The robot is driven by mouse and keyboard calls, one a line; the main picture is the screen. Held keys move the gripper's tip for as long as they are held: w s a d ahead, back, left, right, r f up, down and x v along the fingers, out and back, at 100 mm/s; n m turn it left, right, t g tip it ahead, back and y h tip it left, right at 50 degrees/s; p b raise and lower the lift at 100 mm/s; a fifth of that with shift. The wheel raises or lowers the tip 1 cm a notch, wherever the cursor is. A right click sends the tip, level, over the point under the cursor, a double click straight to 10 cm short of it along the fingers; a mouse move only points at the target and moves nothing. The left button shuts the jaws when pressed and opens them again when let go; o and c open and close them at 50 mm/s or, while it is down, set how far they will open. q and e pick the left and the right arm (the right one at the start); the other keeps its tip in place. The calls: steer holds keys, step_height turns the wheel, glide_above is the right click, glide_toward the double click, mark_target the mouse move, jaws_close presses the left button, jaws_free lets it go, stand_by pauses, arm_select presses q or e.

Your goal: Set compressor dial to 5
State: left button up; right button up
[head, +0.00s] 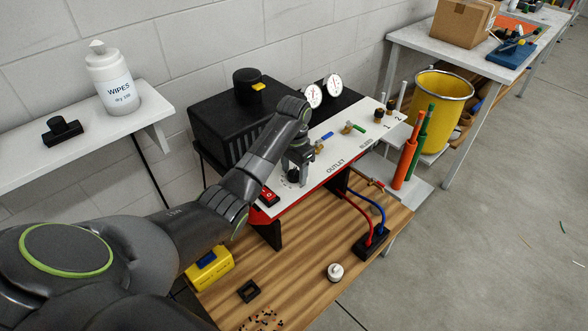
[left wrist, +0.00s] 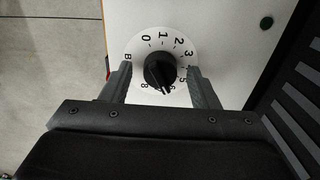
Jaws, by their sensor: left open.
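The compressor (head: 235,115) is a black box with a white front panel (head: 330,160) marked OUTLET. Its dial shows in the left wrist view as a black knob (left wrist: 160,69) on a round white plate with numbers; B, 0, 1, 2, 3, 5 and 8 can be read. A pale mark on the knob points to the lower edge of the plate, near the 8; its exact number is unclear. My left gripper (left wrist: 160,84) is open, its fingers on either side of the knob with gaps. In the head view this gripper (head: 294,170) is over the panel's near end, partly covering the dial.
A red switch (head: 268,196) is close beside the dial. Blue and green valve levers (head: 324,137) and two gauges (head: 322,91) are farther along. Below, the wooden table (head: 300,270) holds a yellow box (head: 210,268), a white knob-like part (head: 335,271) and hoses.

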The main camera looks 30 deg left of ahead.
arm_select(q)
steer(key=c, duration=1)
steer(key=shift+o, duration=0.2)
steer(key=shift+r+n+p, duration=0.2)
steer(key=shift+n+p, duration=0.1)
steer(key=shift+p, duration=0.45)
steer(key=n+p, duration=0.2)
steer(key=p, duration=0.1)
steer(key=shift+r+p, duration=0.1)
steer(key=shift+p, duration=0.3)
steer(key=shift+f+n+p, duration=0.2)
steer(key=shift+n+p, duration=1.1)
steer(key=shift+n, duration=0.3)
steer(key=o, duration=1)
steer(key=shift+c, duration=0.2)
